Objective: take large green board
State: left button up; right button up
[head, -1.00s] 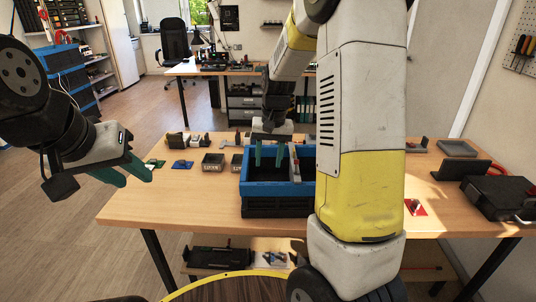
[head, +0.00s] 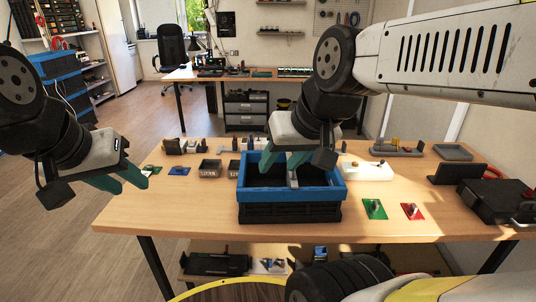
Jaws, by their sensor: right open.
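Another green board (head: 151,170) lies at the table's left, partly behind my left gripper and looking smaller. My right gripper (head: 284,167) is open and empty, over the crate, fingers pointing down; it is left of and behind the right green board. My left gripper (head: 132,188) is open and empty, near the table's left edge. Its fingers overlap the smaller green board in view, and I cannot tell the gap between them.
A red board (head: 412,211) lies right of the green one. A white device (head: 365,171) lies behind it. A black case (head: 497,201) stands at the right edge. Blue board (head: 179,171) and small bins (head: 209,169) are left of the crate. The table front left is clear.

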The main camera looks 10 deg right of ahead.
aim_at(374, 209)
jog(key=z, duration=1.65)
jog(key=i+l+u, duration=0.2)
jog(key=u, duration=0.15)
jog(key=i+l+u, duration=0.15)
jog(key=l+u, duration=0.2)
jog(key=i+l+u, duration=0.1)
jog(key=l+u, duration=0.25)
